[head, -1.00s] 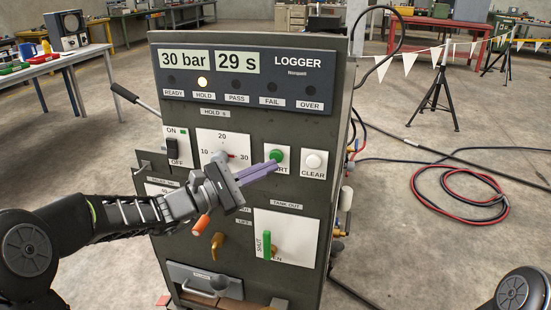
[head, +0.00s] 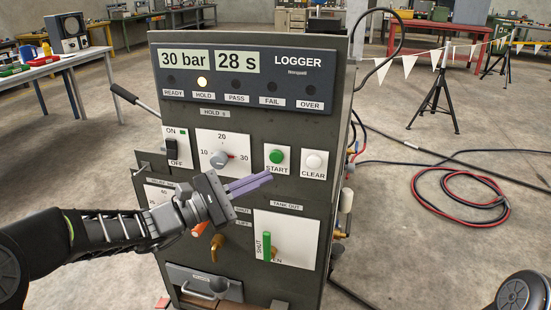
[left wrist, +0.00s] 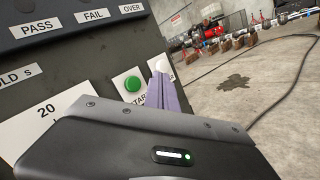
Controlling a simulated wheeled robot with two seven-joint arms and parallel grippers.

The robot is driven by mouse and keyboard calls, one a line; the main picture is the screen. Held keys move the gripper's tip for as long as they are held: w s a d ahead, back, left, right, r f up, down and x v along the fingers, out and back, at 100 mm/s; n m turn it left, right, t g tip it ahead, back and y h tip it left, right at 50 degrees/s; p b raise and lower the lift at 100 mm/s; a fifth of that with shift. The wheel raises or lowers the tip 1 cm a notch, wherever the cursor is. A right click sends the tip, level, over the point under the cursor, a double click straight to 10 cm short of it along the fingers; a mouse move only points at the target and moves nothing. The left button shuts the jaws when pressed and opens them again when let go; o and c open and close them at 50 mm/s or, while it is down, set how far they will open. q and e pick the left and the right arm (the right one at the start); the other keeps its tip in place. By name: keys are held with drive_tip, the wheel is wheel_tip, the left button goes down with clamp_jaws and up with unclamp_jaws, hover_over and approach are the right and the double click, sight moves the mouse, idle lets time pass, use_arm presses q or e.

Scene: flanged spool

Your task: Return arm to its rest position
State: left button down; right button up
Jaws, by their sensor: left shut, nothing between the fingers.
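My left gripper (head: 268,180) is shut and empty in front of the grey test panel (head: 185,232). Its purple fingers are just below the green START button (head: 277,157), apart from it in the head view. In the left wrist view the fingers (left wrist: 160,75) show to the right of the green button (left wrist: 133,84). The display reads 30 bar and 28 s (head: 237,61), and the HOLD lamp (head: 202,81) is lit yellow. The dial knob (head: 220,159) is uncovered. My right gripper is not in view.
The white CLEAR button (head: 314,161) is right of START. A green-handled valve (head: 267,246) and an orange handle (head: 200,228) sit lower on the panel. Red and black hoses (head: 462,197) lie on the floor at right. A table (head: 60,62) stands at left.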

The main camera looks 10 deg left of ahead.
use_arm(q)
drive_tip(key=s+a+f+m+g+y+p, duration=0.1)
drive_tip(key=s+f+m+g+y, duration=0.2)
drive_tip(key=f, duration=0.8)
drive_tip(key=s+a+f+m+g+y+p, duration=0.1)
drive_tip(key=s+f+m+g+y+p, duration=0.2)
drive_tip(key=f, duration=0.9)
drive_tip(key=s+f+m+g+y, duration=0.1)
drive_tip(key=s+f+g+y, duration=0.3)
drive_tip(key=f, duration=0.7)
drive_tip(key=s+d+f+m+g+p, duration=0.1)
drive_tip(key=s+d+f+m+p, duration=0.2)
drive_tip(key=s, duration=0.6)
drive_tip(key=s+d+f+m+g+p, duration=0.1)
drive_tip(key=s+d+f+m+p, duration=0.2)
drive_tip(key=s, duration=0.7)
drive_tip(key=d+m+p, duration=0.2)
drive_tip(key=d+m, duration=0.2)
drive_tip(key=d, duration=0.1)
drive_tip(key=shift+s+f+y, duration=0.15)
drive_tip(key=shift+f+y, duration=0.05)
drive_tip(key=shift+y, duration=0.1)
